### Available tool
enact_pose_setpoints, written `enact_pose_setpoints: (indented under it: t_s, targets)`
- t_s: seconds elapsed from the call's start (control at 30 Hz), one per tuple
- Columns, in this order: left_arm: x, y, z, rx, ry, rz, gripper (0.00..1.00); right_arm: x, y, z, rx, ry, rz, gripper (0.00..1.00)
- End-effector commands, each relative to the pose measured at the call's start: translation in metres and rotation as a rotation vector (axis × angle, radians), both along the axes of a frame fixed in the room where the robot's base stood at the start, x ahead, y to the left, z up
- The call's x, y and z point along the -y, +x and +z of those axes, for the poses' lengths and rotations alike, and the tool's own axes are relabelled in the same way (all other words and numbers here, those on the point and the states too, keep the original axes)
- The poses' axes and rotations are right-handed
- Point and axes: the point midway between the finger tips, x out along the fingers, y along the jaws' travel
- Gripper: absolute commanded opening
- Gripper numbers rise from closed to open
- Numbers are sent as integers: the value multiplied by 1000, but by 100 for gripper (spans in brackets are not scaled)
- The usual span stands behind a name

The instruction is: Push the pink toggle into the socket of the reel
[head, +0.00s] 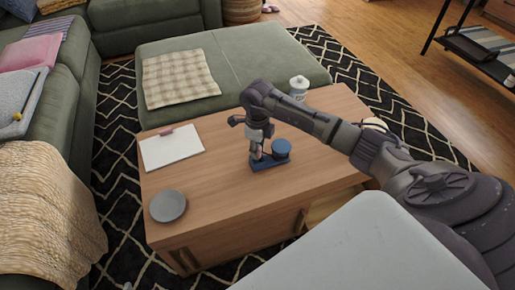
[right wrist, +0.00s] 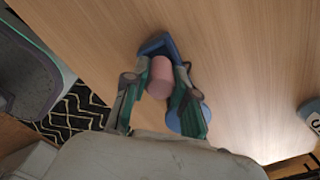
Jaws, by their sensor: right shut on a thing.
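The reel stands on the wooden coffee table as a dark blue base (head: 268,164) with a round blue drum (head: 281,149) at its right. In the right wrist view the blue base (right wrist: 157,43) shows beyond the fingers, and the drum (right wrist: 176,124) is partly covered by a finger. My right gripper (head: 257,153) points down over the left part of the base. In its wrist view the right gripper (right wrist: 163,73) is shut on the pink toggle (right wrist: 160,77). The toggle's lower end and the socket are hidden, so I cannot tell how they meet. My left gripper is not in view.
On the table (head: 225,185) lie a grey plate (head: 167,206) and a white clipboard (head: 171,149). A white jar (head: 299,87) stands toward the back. A green ottoman (head: 245,65) is behind the table. The tabletop around the reel is mostly clear.

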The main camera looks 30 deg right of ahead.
Motion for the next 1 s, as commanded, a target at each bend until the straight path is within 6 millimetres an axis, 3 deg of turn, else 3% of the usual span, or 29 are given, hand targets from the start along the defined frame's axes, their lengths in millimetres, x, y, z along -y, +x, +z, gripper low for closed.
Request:
enact_pose_setpoints:
  t_s: [0.6, 1.0]
  targets:
    - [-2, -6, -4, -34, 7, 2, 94, 0, 0, 0, 0, 0, -1, 0]
    - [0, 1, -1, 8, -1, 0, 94, 0, 0, -3, 0, 0, 0, 0]
